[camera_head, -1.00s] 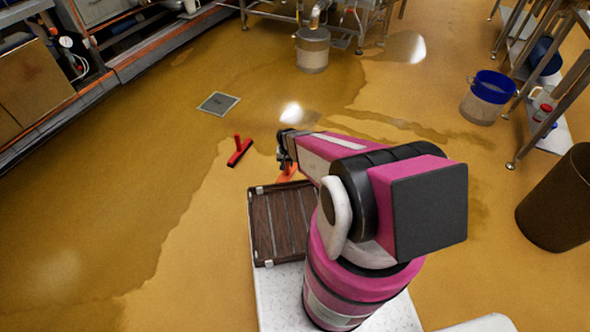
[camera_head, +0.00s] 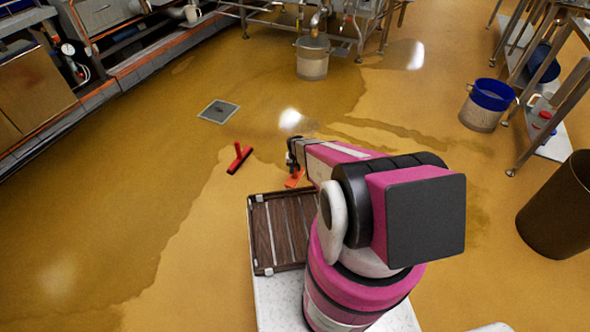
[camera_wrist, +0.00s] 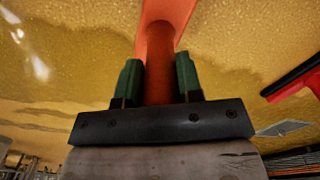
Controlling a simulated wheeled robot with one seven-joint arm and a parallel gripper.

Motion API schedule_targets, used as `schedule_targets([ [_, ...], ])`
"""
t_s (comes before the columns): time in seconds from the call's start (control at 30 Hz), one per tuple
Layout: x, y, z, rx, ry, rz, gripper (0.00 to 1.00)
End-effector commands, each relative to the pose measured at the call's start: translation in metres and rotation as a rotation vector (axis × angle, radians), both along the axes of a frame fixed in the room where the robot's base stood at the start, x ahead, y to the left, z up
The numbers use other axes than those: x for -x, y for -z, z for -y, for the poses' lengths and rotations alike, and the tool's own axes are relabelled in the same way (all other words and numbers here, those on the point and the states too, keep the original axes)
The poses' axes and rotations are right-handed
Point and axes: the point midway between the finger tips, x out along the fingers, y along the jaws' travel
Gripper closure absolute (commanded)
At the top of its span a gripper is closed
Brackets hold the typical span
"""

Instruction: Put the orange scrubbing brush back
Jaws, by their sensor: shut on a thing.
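The orange scrubbing brush (camera_wrist: 160,62) is between the green fingers of my gripper (camera_wrist: 159,82) in the wrist view. The fingers are shut on its handle. In the head view the orange brush (camera_head: 295,178) shows just below my gripper (camera_head: 292,160), beyond the far edge of the brown slatted tray. Part of the brush is hidden by my gripper, and its bristles cannot be made out.
The brown slatted tray (camera_head: 264,234) on my base looks empty. A red squeegee-like tool (camera_head: 239,157) lies on the wet floor; a floor drain (camera_head: 218,111) is beyond it. Buckets stand at the back (camera_head: 312,60) and right (camera_head: 487,103). A dark bin (camera_head: 561,210) stands far right.

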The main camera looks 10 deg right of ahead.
Motion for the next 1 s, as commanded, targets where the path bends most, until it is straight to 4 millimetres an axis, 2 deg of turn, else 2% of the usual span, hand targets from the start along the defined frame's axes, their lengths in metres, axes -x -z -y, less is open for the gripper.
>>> schedule_targets([
  [0.03, -0.002, 0.008, 0.0, 0.0, 0.0, 0.0, 0.93],
  [0.1, -0.001, 0.012, 0.0, 0.0, 0.0, 0.001, 0.93],
  [0.47, -0.001, 0.014, 0.0, 0.0, 0.0, 0.001, 0.93],
  [0.5, -0.001, 0.014, 0.0, 0.0, 0.0, 0.001, 0.57],
  [0.57, 0.0, 0.014, 0.0, 0.0, 0.0, 0.001, 0.41],
  [0.87, 0.0, 0.013, 0.0, 0.0, 0.0, 0.001, 0.41],
  [1.0, 0.001, 0.001, 0.0, 0.0, 0.0, 0.001, 0.41],
])
